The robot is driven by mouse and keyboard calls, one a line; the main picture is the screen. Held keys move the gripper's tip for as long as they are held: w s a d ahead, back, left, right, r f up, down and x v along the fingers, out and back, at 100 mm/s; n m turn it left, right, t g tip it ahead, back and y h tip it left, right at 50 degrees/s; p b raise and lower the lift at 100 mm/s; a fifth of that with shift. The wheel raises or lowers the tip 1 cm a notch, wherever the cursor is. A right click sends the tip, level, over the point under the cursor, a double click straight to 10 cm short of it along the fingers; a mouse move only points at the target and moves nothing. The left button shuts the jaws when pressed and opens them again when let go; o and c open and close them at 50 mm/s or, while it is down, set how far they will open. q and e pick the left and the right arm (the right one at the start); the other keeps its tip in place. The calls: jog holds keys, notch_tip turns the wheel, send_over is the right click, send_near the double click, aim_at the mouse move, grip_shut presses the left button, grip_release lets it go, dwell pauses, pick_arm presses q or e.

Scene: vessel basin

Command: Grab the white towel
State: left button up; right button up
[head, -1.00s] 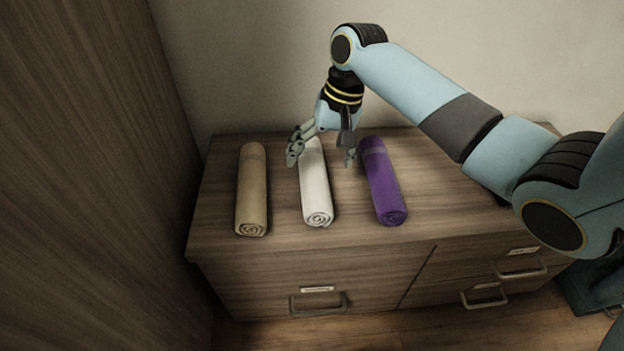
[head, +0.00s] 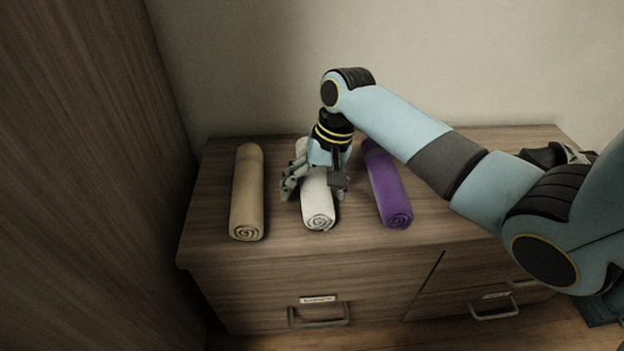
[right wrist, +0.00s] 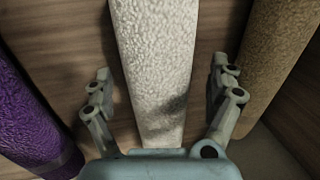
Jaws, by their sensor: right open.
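The white towel (head: 319,212) is rolled up and lies on the cabinet top between two other rolled towels. It also fills the middle of the right wrist view (right wrist: 164,60). My right gripper (head: 314,195) is open above the white towel, with one finger on each side of it. In the right wrist view the gripper's fingers (right wrist: 163,95) stand apart from the towel's sides, with gaps of bare wood showing. The arm and gripper hide the far part of the towel in the head view. My left gripper is not in view.
A tan rolled towel (head: 247,195) lies to the left and a purple one (head: 388,190) to the right in the head view. They stand on a wooden cabinet (head: 215,225) with drawers. A tall wooden panel (head: 90,170) rises at the left, and a wall (head: 250,60) is behind.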

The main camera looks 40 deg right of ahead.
jog(key=shift+c, duration=0.5)
jog(key=c, duration=1.2)
jog(key=shift+r, duration=0.1)
jog(key=shift+c, duration=0.2)
